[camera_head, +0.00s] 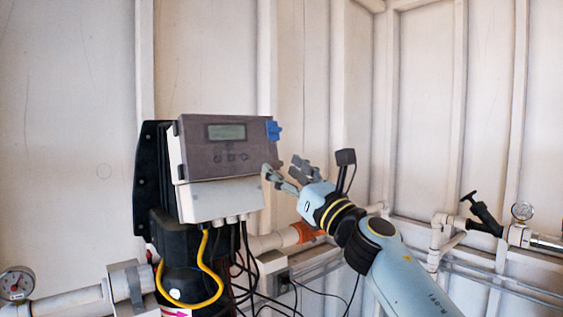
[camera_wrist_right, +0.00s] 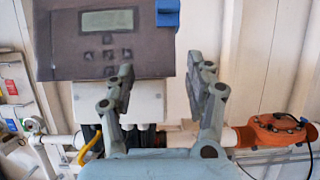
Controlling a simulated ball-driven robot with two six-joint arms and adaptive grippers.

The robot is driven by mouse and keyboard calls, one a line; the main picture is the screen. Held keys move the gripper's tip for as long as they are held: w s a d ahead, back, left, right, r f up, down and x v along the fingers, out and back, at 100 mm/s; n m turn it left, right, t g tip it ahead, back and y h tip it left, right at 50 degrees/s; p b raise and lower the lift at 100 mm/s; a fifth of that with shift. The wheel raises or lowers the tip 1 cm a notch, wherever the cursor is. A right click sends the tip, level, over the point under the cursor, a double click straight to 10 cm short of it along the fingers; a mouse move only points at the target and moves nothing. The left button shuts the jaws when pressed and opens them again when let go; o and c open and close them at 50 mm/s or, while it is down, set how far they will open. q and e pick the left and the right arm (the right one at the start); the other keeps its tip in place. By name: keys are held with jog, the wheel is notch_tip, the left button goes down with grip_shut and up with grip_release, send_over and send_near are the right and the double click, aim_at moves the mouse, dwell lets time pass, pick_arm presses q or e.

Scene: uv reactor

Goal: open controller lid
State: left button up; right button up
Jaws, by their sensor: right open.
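The controller (camera_head: 218,200) is a white box on a black backing, with a dark grey lid (camera_head: 200,145) over its upper front. The lid carries a small display and several buttons, and it looks shut. A blue latch (camera_head: 273,131) sits at the lid's upper right edge; it also shows in the right wrist view (camera_wrist_right: 167,13). My right gripper (camera_head: 283,171) is open and empty, just right of the lid's lower right corner and below the latch. In the right wrist view its fingers (camera_wrist_right: 165,80) point up towards the lid and latch. My left gripper is not in view.
A yellow cable (camera_head: 207,270) and several black cables hang below the controller. White pipes run along the wall, with a gauge (camera_head: 15,284) at the lower left and a black-handled valve (camera_head: 483,214) at the right. An orange fitting (camera_wrist_right: 270,131) lies right of my right gripper.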

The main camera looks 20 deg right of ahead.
jog(key=shift+x, duration=0.75)
jog(key=shift+f, duration=0.1)
jog(key=shift+d, duration=0.1)
grip_shut()
